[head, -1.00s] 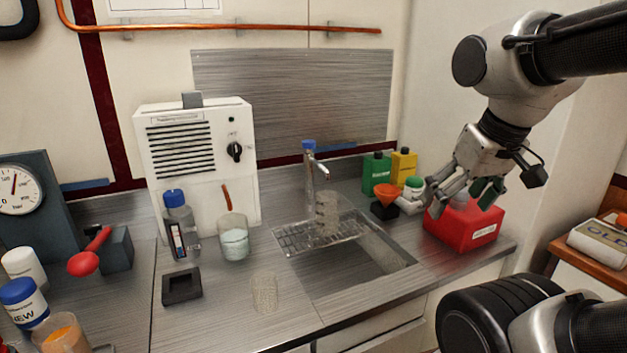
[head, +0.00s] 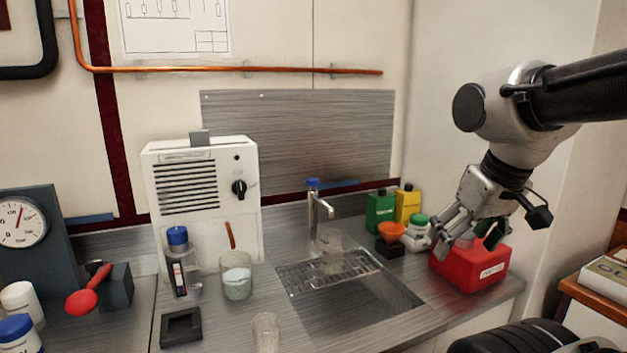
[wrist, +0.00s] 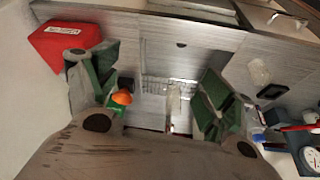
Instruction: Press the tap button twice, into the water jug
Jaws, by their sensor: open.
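The tap (head: 319,212) stands at the back of the sink, a metal column with a spout and a blue button (head: 313,183) on top. A clear vessel, seemingly the water jug (head: 328,262), stands upright on the drain rack below the spout; its outline is faint. My gripper (head: 466,240) is open and empty, at the right in front of or above the red box, well apart from the tap. In the wrist view its spread fingers (wrist: 150,90) frame the sink area, with nothing between them.
A red box (head: 470,268), an orange funnel (head: 391,232) and green (head: 380,213) and yellow (head: 407,205) bottles stand right of the tap. A white unit (head: 205,215), a blue-capped bottle (head: 179,262) and a beaker (head: 237,278) stand left. A clear glass (head: 266,332) stands at the front.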

